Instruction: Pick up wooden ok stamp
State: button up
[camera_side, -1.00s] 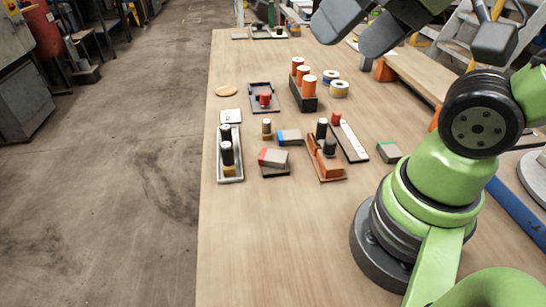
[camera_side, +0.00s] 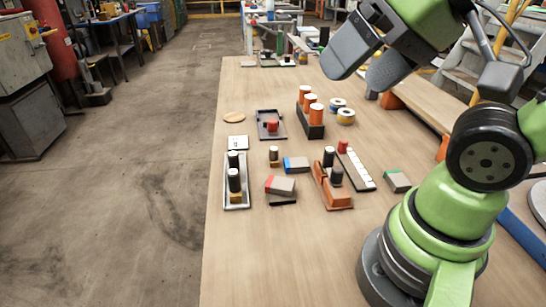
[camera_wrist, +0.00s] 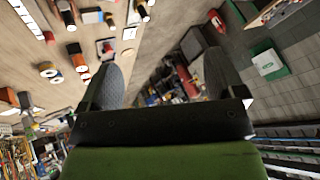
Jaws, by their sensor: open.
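In the wrist view my gripper (camera_wrist: 160,78) also shows spread fingers.
A red-ended block (camera_side: 281,186), a blue-ended block (camera_side: 296,164) and a brown wooden holder (camera_side: 334,198) crowd nearby. Orange cylinders (camera_side: 310,98) stand behind. The table's near left area (camera_side: 260,260) is clear.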

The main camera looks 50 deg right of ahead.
jog(key=c, duration=0.6)
jog(key=shift+c, duration=0.2)
